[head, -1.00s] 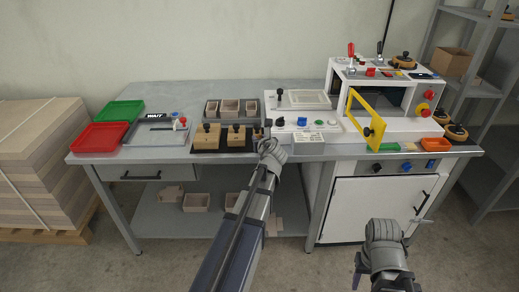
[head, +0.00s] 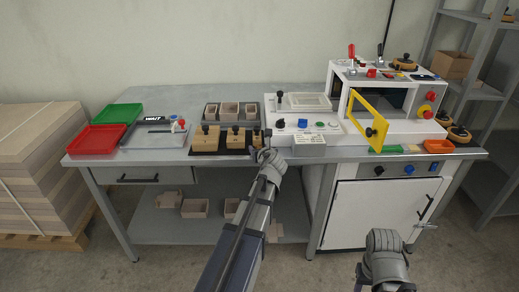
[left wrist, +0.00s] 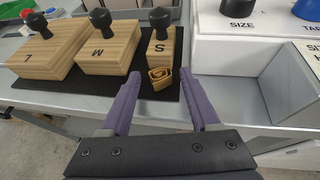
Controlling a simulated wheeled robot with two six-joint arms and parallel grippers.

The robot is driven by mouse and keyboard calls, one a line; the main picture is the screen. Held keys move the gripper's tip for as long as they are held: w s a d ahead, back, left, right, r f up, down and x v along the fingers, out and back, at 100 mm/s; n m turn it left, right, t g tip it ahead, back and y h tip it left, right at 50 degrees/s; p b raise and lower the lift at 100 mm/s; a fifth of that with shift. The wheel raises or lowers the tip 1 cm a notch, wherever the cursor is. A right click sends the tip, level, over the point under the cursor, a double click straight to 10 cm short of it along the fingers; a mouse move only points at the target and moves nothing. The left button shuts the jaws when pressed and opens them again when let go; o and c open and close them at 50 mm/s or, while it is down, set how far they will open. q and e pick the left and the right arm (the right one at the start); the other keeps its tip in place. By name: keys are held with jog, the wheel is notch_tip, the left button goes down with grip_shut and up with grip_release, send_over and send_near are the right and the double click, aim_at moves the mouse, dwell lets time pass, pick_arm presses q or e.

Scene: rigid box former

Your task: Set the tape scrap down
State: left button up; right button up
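The tape scrap (left wrist: 160,78), a small tan curl, shows between the fingertips of my left gripper (left wrist: 159,82) in the left wrist view. It is in front of the wooden S block (left wrist: 160,52), over the right part of the black mat (left wrist: 60,92). The purple fingers stand apart with a gap on each side of the scrap. Whether the scrap rests fully on the mat is hard to tell. In the head view my left gripper (head: 266,152) is at the table's front edge, and the scrap cannot be made out. My right wrist (head: 386,262) is low at the bottom; its fingers are out of frame.
Wooden M (left wrist: 105,52) and L (left wrist: 48,52) blocks with black knobs stand left of the S block. The white machine (head: 305,127) is to the right, its yellow door frame (head: 353,122) open. Red (head: 97,138) and green (head: 123,113) trays are at the left.

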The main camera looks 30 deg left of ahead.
pick_arm(q)
jog(key=shift+r, duration=0.1)
jog(key=shift+s+d+r+p, duration=0.1)
jog(key=shift+r+p, duration=0.15)
jog(key=shift+p, duration=0.05)
jog(key=p+v, duration=0.4)
jog(key=v, duration=0.7)
jog(key=shift+s+d, duration=0.15)
jog(key=shift+s, duration=0.1)
jog(key=shift+r, duration=0.1)
